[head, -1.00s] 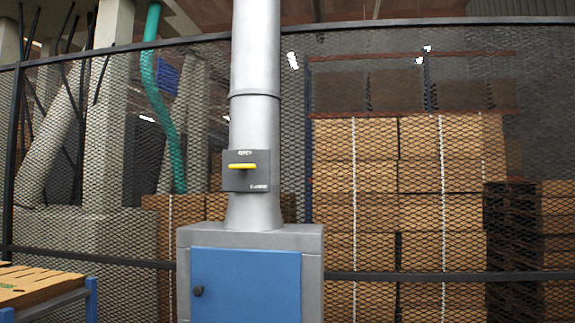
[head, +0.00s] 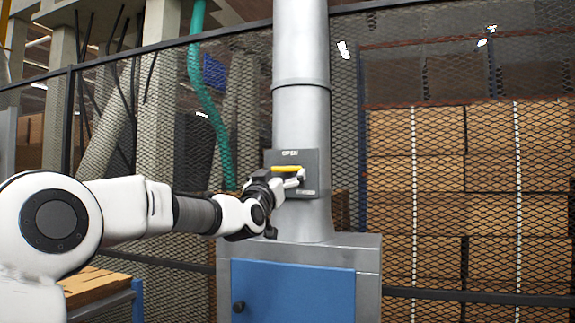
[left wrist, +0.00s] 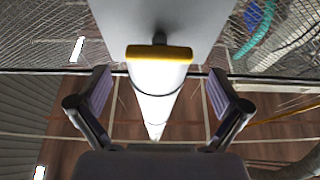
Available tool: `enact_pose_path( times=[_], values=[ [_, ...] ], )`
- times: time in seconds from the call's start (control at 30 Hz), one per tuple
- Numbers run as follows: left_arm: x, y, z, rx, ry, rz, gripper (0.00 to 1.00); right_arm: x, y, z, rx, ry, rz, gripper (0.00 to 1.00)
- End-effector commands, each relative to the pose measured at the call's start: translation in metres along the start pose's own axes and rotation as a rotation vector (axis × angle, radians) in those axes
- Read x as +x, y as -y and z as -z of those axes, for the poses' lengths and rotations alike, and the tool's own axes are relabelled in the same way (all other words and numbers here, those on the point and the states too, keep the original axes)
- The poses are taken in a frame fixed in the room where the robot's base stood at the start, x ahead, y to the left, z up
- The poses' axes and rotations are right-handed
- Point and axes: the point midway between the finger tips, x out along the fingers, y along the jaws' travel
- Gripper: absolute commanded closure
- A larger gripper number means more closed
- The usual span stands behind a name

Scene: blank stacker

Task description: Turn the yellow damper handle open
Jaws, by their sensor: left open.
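The yellow damper handle (head: 288,168) lies level across a dark grey plate (head: 310,180) on the grey vertical duct. Small lettering shows above it on the plate, reading like "OPEN". In the left wrist view the yellow handle (left wrist: 160,53) sits centred, just beyond the fingertips. My left gripper (head: 290,180) is at the plate, close to the handle, and partly covers it. In the left wrist view my left gripper (left wrist: 160,82) has its fingers spread wide on either side of the handle, with nothing between the pads. I cannot tell any contact. My right gripper is not in view.
The duct (head: 302,110) rises from a grey cabinet with a blue door (head: 290,292). A dark mesh fence (head: 345,130) stands behind it, with stacked cardboard boxes (head: 415,190) beyond. A table with a wooden top (head: 95,288) is at the lower left.

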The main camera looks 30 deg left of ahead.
Motion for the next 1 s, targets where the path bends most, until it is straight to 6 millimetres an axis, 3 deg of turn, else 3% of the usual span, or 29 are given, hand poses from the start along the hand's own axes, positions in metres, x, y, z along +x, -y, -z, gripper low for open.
enact_pose_path(
  times=[0.03, 0.2, 0.5, 0.53, 0.67, 1.0],
  values=[
    [0.013, -0.001, 0.004, 0.003, 0.002, 0.0, 0.0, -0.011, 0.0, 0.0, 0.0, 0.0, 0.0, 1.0],
    [0.04, -0.001, 0.002, 0.002, 0.002, 0.0, 0.0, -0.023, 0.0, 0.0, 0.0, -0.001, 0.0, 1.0],
    [0.045, -0.001, -0.001, 0.0, 0.002, -0.001, 0.0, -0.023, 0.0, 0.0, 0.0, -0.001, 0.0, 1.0],
    [0.045, -0.001, -0.001, 0.0, 0.002, -0.001, 0.07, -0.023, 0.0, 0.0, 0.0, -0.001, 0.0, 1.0],
    [0.045, -0.001, -0.002, 0.0, 0.002, -0.001, 0.52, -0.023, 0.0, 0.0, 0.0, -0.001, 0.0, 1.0],
    [0.045, -0.001, -0.002, -0.013, 0.003, 0.004, 0.52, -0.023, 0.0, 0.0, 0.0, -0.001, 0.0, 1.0]
  ],
)
